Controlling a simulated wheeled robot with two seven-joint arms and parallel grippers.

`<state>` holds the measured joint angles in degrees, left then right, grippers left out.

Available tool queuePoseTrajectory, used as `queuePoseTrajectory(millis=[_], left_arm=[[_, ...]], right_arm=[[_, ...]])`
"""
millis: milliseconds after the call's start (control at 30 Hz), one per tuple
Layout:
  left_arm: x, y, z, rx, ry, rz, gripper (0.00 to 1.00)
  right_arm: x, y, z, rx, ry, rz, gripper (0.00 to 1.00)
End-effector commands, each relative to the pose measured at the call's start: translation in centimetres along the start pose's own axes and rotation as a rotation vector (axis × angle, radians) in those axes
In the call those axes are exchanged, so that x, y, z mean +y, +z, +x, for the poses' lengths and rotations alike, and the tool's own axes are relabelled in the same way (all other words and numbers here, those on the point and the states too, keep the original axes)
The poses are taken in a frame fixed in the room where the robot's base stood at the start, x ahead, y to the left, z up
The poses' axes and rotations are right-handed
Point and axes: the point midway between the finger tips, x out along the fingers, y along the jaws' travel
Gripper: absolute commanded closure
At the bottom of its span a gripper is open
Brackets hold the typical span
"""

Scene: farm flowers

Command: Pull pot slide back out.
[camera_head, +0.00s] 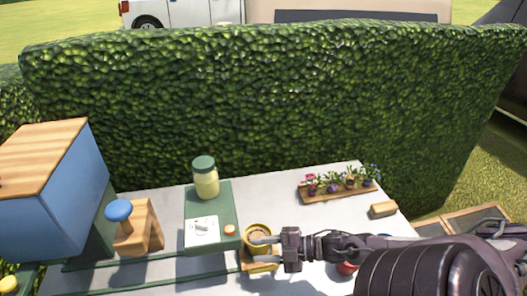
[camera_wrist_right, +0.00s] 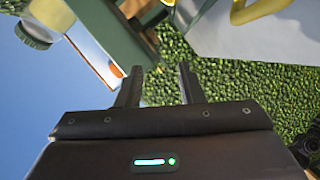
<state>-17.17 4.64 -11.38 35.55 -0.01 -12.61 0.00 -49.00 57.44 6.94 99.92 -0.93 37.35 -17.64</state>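A yellow pot (camera_head: 258,231) with brown filling stands beside the right side of the green machine (camera_head: 222,196). A wooden slide (camera_head: 262,268) shows under and in front of the pot, partly hidden by my right gripper. My right gripper (camera_head: 266,250) reaches in from the right with its fingers pointing left, close to the pot and slide. In the right wrist view its two fingers (camera_wrist_right: 158,78) are apart with nothing between them. A yellow rim (camera_wrist_right: 262,10) shows at that view's top edge. I cannot tell whether the fingers touch the slide. My left gripper is not in view.
A jar (camera_head: 205,178) stands on the machine, which has a white panel and an orange button (camera_head: 229,230). Green rails run left towards a blue-knobbed wooden stand (camera_head: 120,212) and a blue box (camera_head: 60,200). A flower tray (camera_head: 310,197) and wooden block (camera_head: 383,209) lie at right.

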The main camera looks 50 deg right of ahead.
Motion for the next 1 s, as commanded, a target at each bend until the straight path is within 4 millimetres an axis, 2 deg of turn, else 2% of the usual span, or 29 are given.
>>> queuePoseTrajectory(millis=[33, 200, 433, 667, 900, 1000], left_arm=[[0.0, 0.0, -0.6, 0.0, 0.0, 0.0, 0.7], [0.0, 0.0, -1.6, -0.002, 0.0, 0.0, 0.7], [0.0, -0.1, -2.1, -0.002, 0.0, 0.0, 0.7], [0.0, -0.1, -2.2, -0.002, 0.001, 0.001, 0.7], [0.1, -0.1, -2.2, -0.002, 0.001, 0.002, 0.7], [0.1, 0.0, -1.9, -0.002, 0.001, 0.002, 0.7]], right_arm=[[1.2, -0.9, -0.4, 0.002, -0.003, -0.001, 0.66], [4.4, -2.9, -1.2, -0.001, -0.004, 0.002, 0.66], [7.1, -4.5, -1.9, -0.003, -0.002, 0.002, 0.66], [7.8, -5.0, -2.1, -0.003, -0.004, 0.002, 0.66], [7.8, -4.9, -2.1, -0.004, -0.004, 0.004, 0.66], [7.1, -5.0, -1.4, -0.012, -0.02, 0.046, 0.66]])
